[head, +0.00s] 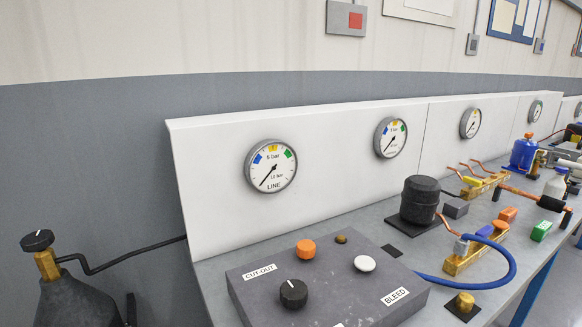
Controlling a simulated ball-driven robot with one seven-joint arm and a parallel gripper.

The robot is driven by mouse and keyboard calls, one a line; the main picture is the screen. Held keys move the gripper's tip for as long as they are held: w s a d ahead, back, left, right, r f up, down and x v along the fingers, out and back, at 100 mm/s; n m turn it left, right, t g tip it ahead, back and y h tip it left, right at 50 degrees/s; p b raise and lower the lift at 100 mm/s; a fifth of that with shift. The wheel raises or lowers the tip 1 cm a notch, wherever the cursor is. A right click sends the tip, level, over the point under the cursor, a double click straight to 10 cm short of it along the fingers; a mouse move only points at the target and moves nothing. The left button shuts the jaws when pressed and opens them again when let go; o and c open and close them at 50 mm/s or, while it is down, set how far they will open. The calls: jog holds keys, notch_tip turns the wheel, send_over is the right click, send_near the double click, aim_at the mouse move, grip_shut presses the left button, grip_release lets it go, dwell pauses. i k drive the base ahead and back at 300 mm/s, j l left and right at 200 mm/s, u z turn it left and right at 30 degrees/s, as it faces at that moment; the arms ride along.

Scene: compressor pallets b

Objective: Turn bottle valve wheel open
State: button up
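A dark grey gas bottle (82,303) stands at the lower left, beside the bench and partly cut off by the bottom edge. A black hose (125,253) runs from the valve to the bench. My gripper is not in view.
A grey control box (325,287) with knobs stands at the front of the bench. A white panel with gauges (270,166) rises behind it. A black compressor (419,200) and a blue hose (508,270) lie further right. The wall beside the bottle is clear.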

aim_at(38, 241)
jog(key=j+u, duration=0.15)
jog(key=u, duration=0.3)
jog(key=i+j+u, duration=0.1)
jog(key=u, duration=0.3)
jog(key=i+u, duration=0.15)
jog(key=u, duration=0.3)
